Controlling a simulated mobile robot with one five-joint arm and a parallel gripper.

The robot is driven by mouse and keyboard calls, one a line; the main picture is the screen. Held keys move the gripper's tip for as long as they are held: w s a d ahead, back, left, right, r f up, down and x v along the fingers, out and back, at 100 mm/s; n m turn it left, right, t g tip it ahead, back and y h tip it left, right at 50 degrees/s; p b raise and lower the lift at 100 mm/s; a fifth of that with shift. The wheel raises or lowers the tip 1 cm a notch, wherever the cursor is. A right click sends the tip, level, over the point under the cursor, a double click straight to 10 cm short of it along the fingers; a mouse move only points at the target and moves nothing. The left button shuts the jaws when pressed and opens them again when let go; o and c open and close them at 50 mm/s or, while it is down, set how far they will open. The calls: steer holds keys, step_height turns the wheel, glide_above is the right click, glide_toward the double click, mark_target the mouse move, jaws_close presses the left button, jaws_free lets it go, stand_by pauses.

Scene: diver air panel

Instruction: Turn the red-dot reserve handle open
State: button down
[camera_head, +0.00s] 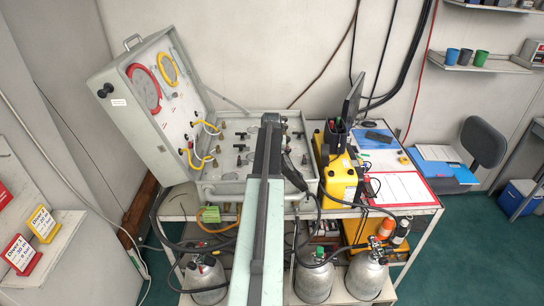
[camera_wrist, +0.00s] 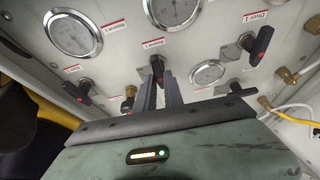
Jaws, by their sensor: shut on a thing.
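A black panel handle (camera_wrist: 157,64) stands at the tips of my gripper (camera_wrist: 160,88) in the wrist view. My gripper is shut on this handle. The fingers cover much of it, and I cannot make out clearly whether it carries a red dot. Another black handle (camera_wrist: 260,46) with a reddish dot stands up to the right, apart from my gripper. A further black handle (camera_wrist: 77,92) lies at the left. In the head view the open air panel case (camera_head: 235,186) is behind my arm, which hides my gripper and the held handle.
Large gauges (camera_wrist: 73,33) and a small gauge (camera_wrist: 207,73) sit around the handles. Brass fittings with a white hose (camera_wrist: 292,106) are at the right. The case lid (camera_head: 130,110) stands open at the left. A yellow unit (camera_head: 338,175) stands close on the right.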

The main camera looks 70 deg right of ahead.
steer(key=c, duration=1.5)
jaws_free()
steer(key=shift+o, duration=0.2)
steer(key=shift+r, duration=0.1)
steer(key=p+v, duration=0.7)
steer(key=shift+r, duration=0.3)
steer(key=shift+s+a, duration=0.1)
